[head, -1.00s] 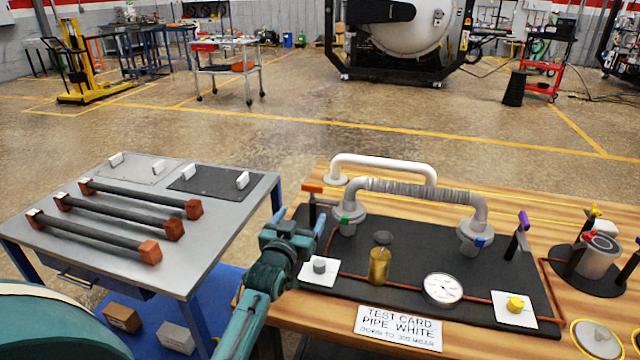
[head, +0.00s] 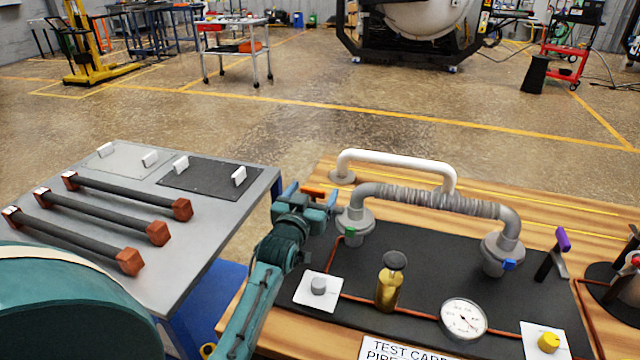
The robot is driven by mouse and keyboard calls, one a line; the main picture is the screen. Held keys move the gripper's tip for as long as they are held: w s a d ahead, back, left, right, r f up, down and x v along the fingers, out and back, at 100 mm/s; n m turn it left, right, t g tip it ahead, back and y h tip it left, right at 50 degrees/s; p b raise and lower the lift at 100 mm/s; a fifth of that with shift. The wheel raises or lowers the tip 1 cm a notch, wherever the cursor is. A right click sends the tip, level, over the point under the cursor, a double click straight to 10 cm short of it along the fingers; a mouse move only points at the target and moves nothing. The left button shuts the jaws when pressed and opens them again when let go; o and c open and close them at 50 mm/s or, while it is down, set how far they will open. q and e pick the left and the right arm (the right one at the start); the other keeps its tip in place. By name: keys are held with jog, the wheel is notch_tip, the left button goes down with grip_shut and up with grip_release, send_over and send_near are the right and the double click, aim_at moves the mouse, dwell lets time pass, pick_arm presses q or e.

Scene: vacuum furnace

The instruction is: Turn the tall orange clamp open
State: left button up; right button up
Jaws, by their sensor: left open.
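The tall orange clamp (head: 314,192) stands at the back left corner of the black mat, left of the pipe's left flange. Only its orange handle shows clearly; its dark post is mostly hidden behind my gripper. My left gripper (head: 309,197) is open, with its fingers pointing away from me and one on each side of the orange handle. I cannot tell whether they touch it. The handle lies sideways, roughly level. My right gripper is not in view.
The ribbed grey pipe (head: 432,199) and its left flange (head: 355,224) stand close right of my gripper. A purple-handled clamp (head: 562,240) stands farther right. A brass cylinder (head: 388,290), gauge (head: 463,319) and grey knob (head: 318,285) stand in front. A metal side table (head: 215,235) is at left.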

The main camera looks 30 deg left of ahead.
pick_arm(q)
jog(key=shift+w+a, duration=0.1)
jog(key=shift+w, duration=0.3)
jog(key=shift+s+r, duration=0.1)
jog(key=shift+c, duration=0.5)
jog(key=c, duration=1.3)
